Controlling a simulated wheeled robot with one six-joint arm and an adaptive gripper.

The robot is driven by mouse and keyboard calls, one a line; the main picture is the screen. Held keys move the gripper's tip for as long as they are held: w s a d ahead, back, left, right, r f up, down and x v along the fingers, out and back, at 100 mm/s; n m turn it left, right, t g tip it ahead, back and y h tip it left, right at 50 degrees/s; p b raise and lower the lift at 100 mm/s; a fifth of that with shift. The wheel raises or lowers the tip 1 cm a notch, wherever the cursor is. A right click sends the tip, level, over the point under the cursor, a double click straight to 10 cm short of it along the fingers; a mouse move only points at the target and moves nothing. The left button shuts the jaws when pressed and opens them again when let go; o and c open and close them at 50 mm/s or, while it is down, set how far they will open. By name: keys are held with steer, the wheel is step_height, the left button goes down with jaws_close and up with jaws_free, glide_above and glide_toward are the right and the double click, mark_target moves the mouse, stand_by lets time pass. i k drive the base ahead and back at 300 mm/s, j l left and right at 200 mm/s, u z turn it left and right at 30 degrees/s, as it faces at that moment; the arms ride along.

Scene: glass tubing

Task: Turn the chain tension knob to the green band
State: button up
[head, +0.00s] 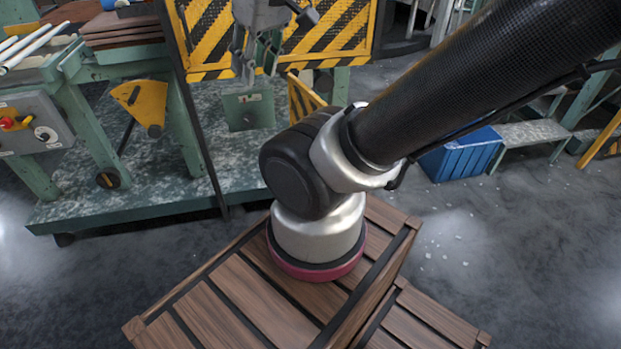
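I cannot tell which control is the chain tension knob; no label or green band is readable. A small green box (261,104) with a dark round knob (248,120) is on the machine frame, below my gripper. A yellow plate (143,96) carries a dark lever with a round hub, and a dark round part (108,178) sits low on a green leg. A grey panel (14,137) with red and yellow controls and a round dial (43,134) is at the far left. My gripper (250,78) points down at the top centre; its finger gap is unclear.
Black and yellow striped guards (340,30) stand behind my gripper. A dark upright post (190,110) rises left of it. Glass tubes (30,48) lie at upper left. A blue crate (460,155) is on the floor at right. Grey floor (520,240) is open at right.

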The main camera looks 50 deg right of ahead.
mark_target(250, 120)
steer(key=k+l, duration=0.1)
steer(key=l, duration=0.35)
steer(key=k+l+u, duration=0.1)
steer(key=l, duration=0.3)
steer(key=k+l, duration=0.1)
steer(key=l, duration=0.35)
steer(key=k+l, duration=0.1)
steer(key=l, duration=0.3)
steer(key=k+l+u, duration=0.1)
steer(key=l, duration=0.35)
steer(key=k+l, duration=0.1)
steer(key=l, duration=0.3)
steer(key=k+l+u, duration=0.1)
steer(key=l, duration=0.3)
